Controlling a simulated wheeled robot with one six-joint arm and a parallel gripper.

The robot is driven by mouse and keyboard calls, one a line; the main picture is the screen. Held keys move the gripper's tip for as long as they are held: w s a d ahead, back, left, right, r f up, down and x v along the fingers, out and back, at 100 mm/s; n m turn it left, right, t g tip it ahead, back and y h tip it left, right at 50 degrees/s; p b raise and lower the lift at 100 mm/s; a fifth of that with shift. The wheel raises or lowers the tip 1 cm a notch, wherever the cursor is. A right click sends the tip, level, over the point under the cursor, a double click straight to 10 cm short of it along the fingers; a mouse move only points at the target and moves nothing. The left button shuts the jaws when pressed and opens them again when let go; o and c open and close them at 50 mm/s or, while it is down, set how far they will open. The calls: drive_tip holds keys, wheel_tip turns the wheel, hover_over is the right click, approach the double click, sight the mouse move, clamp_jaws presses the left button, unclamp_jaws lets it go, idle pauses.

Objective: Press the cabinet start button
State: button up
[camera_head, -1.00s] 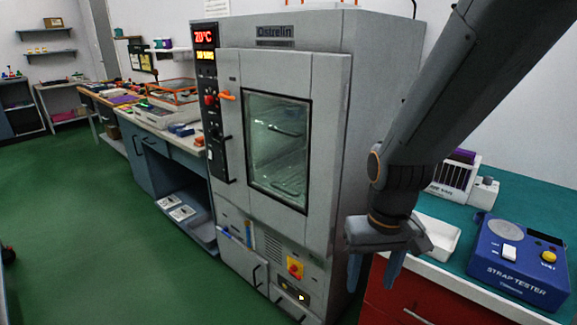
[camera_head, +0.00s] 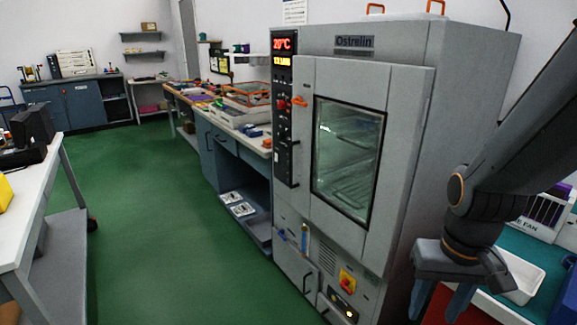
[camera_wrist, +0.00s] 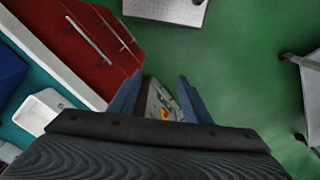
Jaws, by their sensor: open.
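The grey Ostrelin cabinet (camera_head: 400,130) stands in the middle right of the head view with its windowed door (camera_head: 350,155) closed. A dark control strip (camera_head: 283,160) left of the door carries a red 20°C display (camera_head: 284,41), a yellow display and small knobs and buttons. Which one is the start button is too small to tell. My gripper (camera_head: 438,303) is open and empty, pointing down right of the cabinet, apart from the control strip. In the wrist view my gripper (camera_wrist: 160,80) frames part of the cabinet front and a red and yellow switch (camera_wrist: 164,113).
A red-fronted bench (camera_wrist: 95,45) with a white tray (camera_wrist: 42,108) lies beside my gripper. A long bench (camera_head: 220,130) runs back left of the cabinet. A white-topped table (camera_head: 45,170) stands at the left. The green floor between is clear.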

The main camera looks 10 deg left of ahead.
clamp_jaws()
idle(1.5)
